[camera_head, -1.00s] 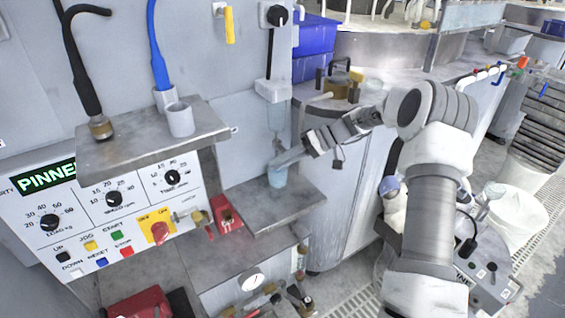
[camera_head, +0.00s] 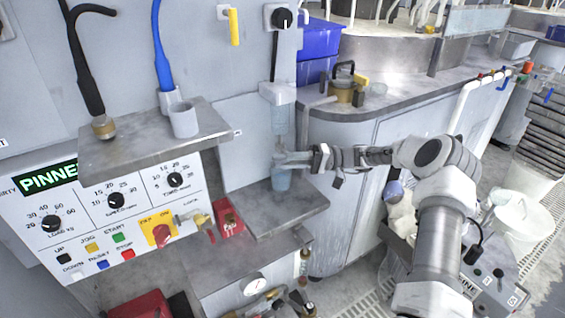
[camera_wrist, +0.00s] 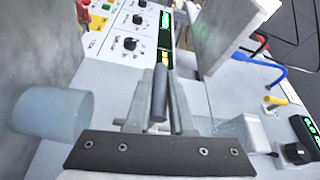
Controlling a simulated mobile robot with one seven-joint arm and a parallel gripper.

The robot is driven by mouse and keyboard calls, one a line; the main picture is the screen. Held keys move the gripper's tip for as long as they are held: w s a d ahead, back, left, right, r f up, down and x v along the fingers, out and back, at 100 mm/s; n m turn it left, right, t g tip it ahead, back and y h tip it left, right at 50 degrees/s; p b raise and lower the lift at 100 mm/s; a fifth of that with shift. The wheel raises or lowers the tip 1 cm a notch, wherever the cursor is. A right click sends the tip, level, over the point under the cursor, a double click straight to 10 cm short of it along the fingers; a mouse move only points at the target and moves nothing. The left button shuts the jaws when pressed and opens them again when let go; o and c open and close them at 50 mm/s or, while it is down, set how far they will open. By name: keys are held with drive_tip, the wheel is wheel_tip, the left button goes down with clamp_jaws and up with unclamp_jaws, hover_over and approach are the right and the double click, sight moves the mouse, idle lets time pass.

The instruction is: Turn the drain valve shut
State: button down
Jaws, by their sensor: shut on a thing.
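A clear dispenser tube (camera_head: 280,122) hangs from a white box on the grey wall panel. A pale blue cup (camera_head: 281,181) stands below it on a metal ledge; the cup also shows at the left of the wrist view (camera_wrist: 55,112). My gripper (camera_head: 284,159) comes in from the right, between tube and cup.
The metal ledge (camera_head: 265,222) lies under the cup, and a higher shelf (camera_head: 140,145) with hoses is to the left. The control panel (camera_head: 110,215) is at lower left. A curved counter (camera_head: 400,108) with a jug stands behind my arm.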

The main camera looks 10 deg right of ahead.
idle(0.4)
drive_tip(key=c, duration=0.8)
unclamp_jaws()
drive_tip(key=d, duration=0.5)
drive_tip(key=d+f, duration=0.1)
drive_tip(key=d, duration=1.1)
drive_tip(key=shift+d+f, duration=0.15)
drive_tip(key=shift+f, duration=0.1)
